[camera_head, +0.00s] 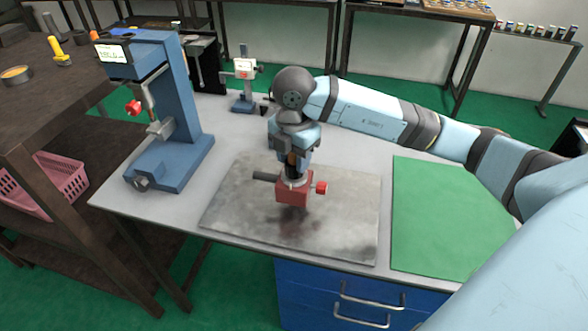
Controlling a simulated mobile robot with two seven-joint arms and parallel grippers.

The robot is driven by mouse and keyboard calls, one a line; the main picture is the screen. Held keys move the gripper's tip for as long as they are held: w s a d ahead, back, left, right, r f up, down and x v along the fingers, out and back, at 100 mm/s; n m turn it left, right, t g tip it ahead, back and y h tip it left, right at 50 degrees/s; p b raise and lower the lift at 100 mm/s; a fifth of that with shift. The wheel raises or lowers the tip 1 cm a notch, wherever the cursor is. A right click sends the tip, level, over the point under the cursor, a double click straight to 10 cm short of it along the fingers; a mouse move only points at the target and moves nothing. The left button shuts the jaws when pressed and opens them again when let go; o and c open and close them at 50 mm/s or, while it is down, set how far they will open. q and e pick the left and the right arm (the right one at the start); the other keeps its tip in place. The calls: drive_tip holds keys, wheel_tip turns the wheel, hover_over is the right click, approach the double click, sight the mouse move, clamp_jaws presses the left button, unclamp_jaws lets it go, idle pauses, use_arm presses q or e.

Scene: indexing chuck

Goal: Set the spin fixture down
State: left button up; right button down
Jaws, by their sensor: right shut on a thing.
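The spin fixture (293,190) is a small red block with a red knob on its right side and a dark cylinder sticking out on its left. My right gripper (295,168) points down and is shut on the top of the spin fixture. The fixture is over the middle of a stained grey metal plate (235,208) on the table. A dark shadow lies just below it; I cannot tell whether its base touches the plate. The gripper's fingertips are partly hidden. My left gripper does not show.
A blue press-like stand (180,120) with a red knob stands at the table's left. A smaller gauge stand (244,85) is at the back. A green mat (440,215) lies bare to the right of the plate. Blue drawers (355,300) sit under the front edge.

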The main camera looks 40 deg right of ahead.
sight(294, 170)
drive_tip(key=shift+f, duration=2.05)
drive_tip(key=c, duration=0.6)
unclamp_jaws()
drive_tip(key=shift+c, duration=0.2)
drive_tip(key=shift+r, duration=0.6)
wheel_tip(294, 170, up, 11)
drive_tip(key=shift+r, duration=0.1)
